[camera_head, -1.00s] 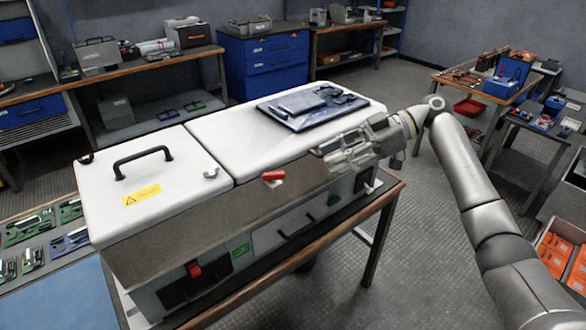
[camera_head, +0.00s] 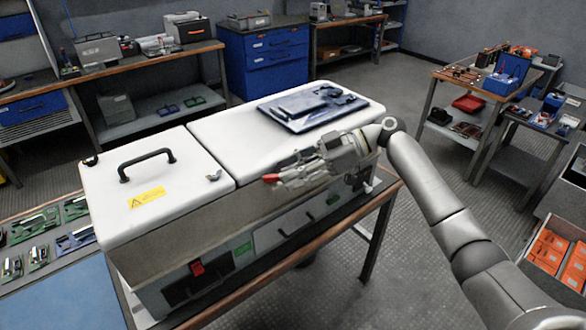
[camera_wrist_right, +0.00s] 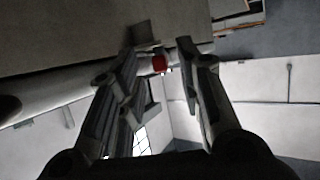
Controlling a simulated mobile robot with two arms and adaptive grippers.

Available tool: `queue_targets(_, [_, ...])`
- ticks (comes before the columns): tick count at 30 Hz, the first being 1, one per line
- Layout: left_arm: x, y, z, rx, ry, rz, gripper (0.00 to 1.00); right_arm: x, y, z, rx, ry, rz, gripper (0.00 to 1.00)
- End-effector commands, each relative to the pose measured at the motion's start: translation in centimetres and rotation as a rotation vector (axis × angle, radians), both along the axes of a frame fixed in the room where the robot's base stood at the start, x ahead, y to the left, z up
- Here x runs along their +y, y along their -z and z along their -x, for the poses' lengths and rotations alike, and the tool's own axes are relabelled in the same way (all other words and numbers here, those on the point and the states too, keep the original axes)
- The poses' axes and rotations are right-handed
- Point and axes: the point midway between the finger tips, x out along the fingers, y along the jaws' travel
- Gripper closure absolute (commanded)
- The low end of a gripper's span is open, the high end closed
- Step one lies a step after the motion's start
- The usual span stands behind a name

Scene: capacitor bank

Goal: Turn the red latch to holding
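The red latch (camera_head: 271,177) sits on the front edge of the white lidded cabinet (camera_head: 165,190), near the seam between its two lids. My right gripper (camera_head: 284,180) comes in from the right along the cabinet's front, with its fingertips right by the latch and covering part of it. In the right wrist view the red latch (camera_wrist_right: 158,63) shows between the tips of the two parted fingers (camera_wrist_right: 162,45). The fingers are open, and I cannot tell whether either touches it. My left gripper is not in view.
A red switch (camera_head: 197,268) is lower on the cabinet's front. A black handle (camera_head: 147,160) stands on the left lid and a dark blue tray (camera_head: 312,106) lies on the right lid.

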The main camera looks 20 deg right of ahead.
Motion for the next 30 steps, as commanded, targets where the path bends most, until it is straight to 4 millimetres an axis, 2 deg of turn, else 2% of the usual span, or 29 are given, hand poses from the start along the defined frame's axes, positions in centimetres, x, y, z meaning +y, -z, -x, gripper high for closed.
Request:
queue_targets(5, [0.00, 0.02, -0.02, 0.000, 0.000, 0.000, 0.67, 0.02, 0.04, 0.02, 0.000, -0.001, 0.000, 0.67])
queue_targets(13, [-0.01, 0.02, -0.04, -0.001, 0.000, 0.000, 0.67, 0.00, 0.02, 0.02, 0.000, -0.001, 0.000, 0.99])
queue_targets(23, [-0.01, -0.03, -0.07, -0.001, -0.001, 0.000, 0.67, 0.02, 0.05, 0.16, 0.001, 0.016, 0.000, 1.00])
queue_targets(30, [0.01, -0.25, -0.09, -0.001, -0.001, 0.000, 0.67, 0.18, 0.02, 0.66, -0.001, 0.114, 0.001, 1.00])
